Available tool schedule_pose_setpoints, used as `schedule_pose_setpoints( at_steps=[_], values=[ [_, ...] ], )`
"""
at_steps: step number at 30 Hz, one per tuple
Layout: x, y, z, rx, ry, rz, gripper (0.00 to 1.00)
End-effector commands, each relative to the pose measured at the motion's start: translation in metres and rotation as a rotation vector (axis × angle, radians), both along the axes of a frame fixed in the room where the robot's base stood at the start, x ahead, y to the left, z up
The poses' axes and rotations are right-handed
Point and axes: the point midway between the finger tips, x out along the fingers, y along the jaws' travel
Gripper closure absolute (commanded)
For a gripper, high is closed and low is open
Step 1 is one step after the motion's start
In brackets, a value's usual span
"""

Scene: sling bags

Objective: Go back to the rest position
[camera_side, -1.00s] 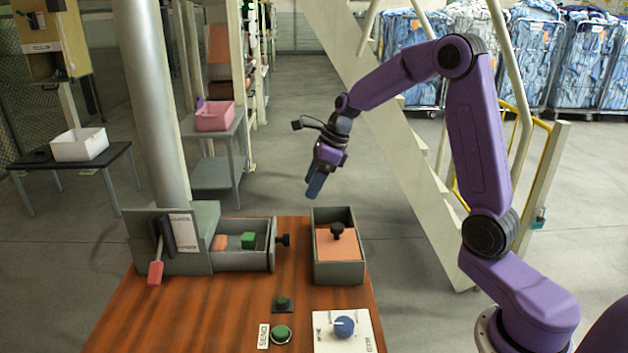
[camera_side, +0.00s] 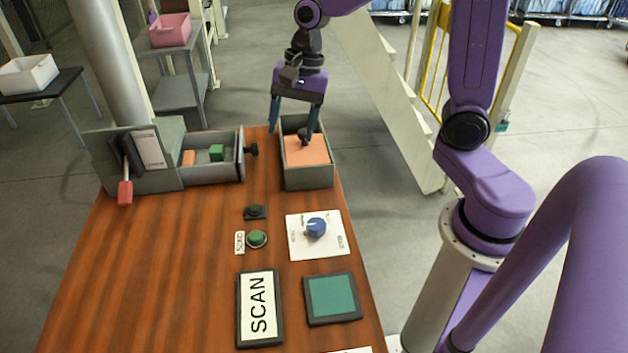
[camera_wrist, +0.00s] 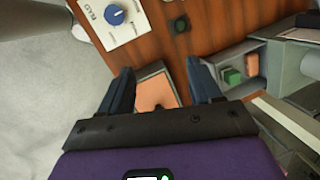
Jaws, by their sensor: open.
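My gripper (camera_side: 292,128) is open, its two blue fingers pointing down at the back of the table, over the far end of a grey box with an orange lid or panel (camera_side: 307,152). A dark knob (camera_side: 304,136) stands on that orange surface. In the side view one finger overlaps the box; I cannot tell whether it touches. In the wrist view my gripper (camera_wrist: 160,88) has its fingers apart, with the orange panel (camera_wrist: 155,93) showing between them and nothing held.
Left of the box is an open grey drawer (camera_side: 217,174) holding a green block (camera_side: 216,153) and an orange block (camera_side: 189,158). A red-handled lever (camera_side: 125,192) is on its housing. Nearer are a green button (camera_side: 257,239), blue dial (camera_side: 316,228), SCAN panel (camera_side: 260,308) and teal pad (camera_side: 333,295).

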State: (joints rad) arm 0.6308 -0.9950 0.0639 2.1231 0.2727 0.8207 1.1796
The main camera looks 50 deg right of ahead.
Motion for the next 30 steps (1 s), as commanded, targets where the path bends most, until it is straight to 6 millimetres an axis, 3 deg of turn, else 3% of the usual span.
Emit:
schedule_pose_setpoints(
  at_steps=[1, 8, 18, 24, 30],
  values=[
    [-0.018, 0.006, 0.001, -0.019, -0.017, 0.135, 0.36],
    [-0.091, 0.018, -0.001, -0.098, -0.094, 0.757, 0.36],
    [-0.185, 0.002, -0.007, -0.184, -0.199, 1.651, 0.36],
    [-0.213, -0.011, -0.011, -0.208, -0.235, 1.980, 0.36],
    [-0.220, -0.015, -0.012, -0.215, -0.244, 2.075, 0.36]
  ],
)
